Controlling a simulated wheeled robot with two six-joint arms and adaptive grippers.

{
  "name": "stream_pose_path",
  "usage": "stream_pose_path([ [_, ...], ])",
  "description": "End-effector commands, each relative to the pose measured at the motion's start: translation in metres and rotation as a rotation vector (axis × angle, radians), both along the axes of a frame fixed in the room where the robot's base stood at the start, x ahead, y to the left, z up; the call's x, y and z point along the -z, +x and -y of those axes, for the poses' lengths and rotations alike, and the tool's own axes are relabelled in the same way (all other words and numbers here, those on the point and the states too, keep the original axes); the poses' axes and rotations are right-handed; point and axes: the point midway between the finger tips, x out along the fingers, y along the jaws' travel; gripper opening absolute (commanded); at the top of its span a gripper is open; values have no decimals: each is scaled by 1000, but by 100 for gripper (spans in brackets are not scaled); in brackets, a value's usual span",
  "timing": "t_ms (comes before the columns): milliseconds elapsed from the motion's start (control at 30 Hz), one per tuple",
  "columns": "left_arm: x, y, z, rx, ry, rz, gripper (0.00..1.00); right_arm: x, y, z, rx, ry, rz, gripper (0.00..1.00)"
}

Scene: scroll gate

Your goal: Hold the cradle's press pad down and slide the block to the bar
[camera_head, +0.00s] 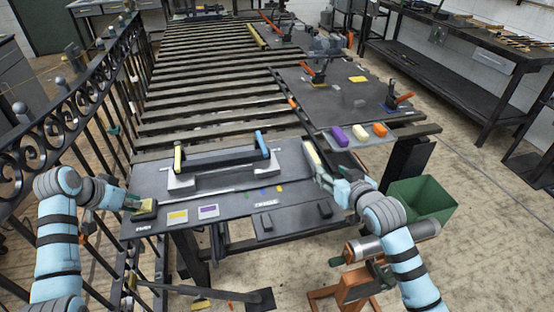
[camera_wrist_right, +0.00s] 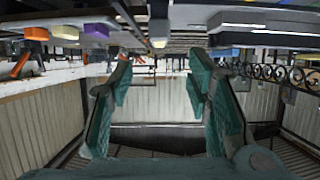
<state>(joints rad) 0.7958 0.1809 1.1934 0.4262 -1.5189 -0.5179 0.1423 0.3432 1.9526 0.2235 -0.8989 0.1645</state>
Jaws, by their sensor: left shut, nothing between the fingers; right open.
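A long dark bar lies in the cradle (camera_head: 182,182) on the near table, with a yellow post (camera_head: 178,158) at its left end and a blue post (camera_head: 262,144) at its right end. My left gripper (camera_head: 133,203) is shut and empty, its tips at the dark and yellow press pad (camera_head: 146,214) at the table's left edge; whether it presses the pad down cannot be told. A pale yellow block (camera_head: 312,155) stands at the table's right end. My right gripper (camera_head: 324,178) is open beside its near end; it also shows open and empty in the right wrist view (camera_wrist_right: 158,82).
Purple (camera_head: 339,135), cream (camera_head: 359,132) and orange (camera_head: 380,130) blocks sit on a ledge to the right. Yellow (camera_head: 177,217) and purple (camera_head: 208,211) plates lie near the front edge. A green bin (camera_head: 425,200) stands at the right, and an iron fence (camera_head: 90,90) at the left.

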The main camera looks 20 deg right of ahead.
Motion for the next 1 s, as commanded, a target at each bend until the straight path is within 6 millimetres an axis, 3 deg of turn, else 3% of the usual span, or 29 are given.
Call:
stream_pose_path([
  [300, 2, -1, 0, 0, 0, -5, 0, 31, 74, 0, 1, -2, -3, 45],
  [400, 2, -1, 0, 0, 0, -5, 0, 38, 88, 1, 3, -4, -4, 45],
  [733, 2, -1, 0, 0, 0, -5, 0, 42, 98, 1, 1, -7, -2, 45],
  [767, 2, -1, 0, 0, 0, -5, 0, 42, 98, 1, 1, -7, -2, 43],
  [1000, 2, -1, 0, 0, 0, -5, 0, 42, 97, 1, 1, -7, -3, 5],
])
